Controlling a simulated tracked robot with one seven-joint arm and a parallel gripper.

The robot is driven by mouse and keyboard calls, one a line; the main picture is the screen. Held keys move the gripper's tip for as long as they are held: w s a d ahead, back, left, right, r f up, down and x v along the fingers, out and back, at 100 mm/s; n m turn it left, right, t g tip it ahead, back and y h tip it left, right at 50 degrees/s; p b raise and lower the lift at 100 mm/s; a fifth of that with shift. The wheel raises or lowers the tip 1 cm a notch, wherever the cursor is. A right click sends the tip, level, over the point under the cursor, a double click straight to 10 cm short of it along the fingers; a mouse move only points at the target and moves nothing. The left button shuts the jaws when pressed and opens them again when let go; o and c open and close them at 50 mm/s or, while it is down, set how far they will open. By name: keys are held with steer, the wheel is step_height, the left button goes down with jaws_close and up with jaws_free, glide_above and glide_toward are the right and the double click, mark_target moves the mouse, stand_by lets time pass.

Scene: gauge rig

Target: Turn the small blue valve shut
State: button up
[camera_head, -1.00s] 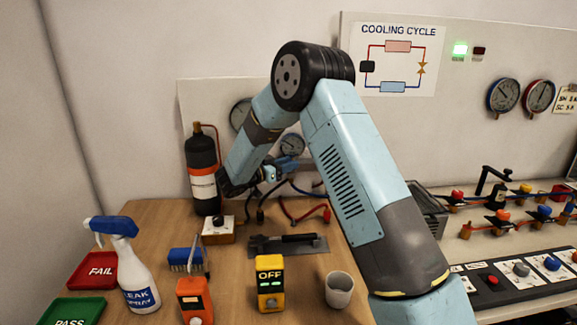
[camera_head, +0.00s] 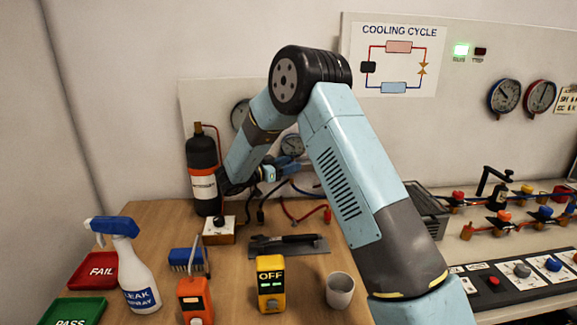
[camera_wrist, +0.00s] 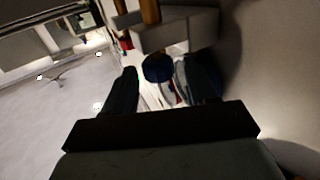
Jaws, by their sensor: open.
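The small blue valve (camera_wrist: 157,68) shows in the wrist view as a dark blue round knob below a pale block with brass-coloured pipes. My gripper (camera_wrist: 158,76) is open, with one dark finger on each side of the knob. The knob appears at or just beyond the fingertips; I cannot tell whether either finger touches it. The right finger lies close to another pale and dark rounded part. In the head view my arm reaches down to the panel behind the table, and my fingers cannot be made out clearly there.
A black gas bottle (camera_head: 203,172) stands left of my wrist. A gauge (camera_head: 292,145) and blue and red hoses are close by. A spray bottle (camera_head: 133,270), yellow meter (camera_head: 270,284), orange device (camera_head: 195,300) and white cup (camera_head: 340,290) occupy the table's front.

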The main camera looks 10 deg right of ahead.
steer(key=v, duration=1.3)
steer(key=shift+s+a, duration=0.2)
steer(key=shift+a, duration=0.15)
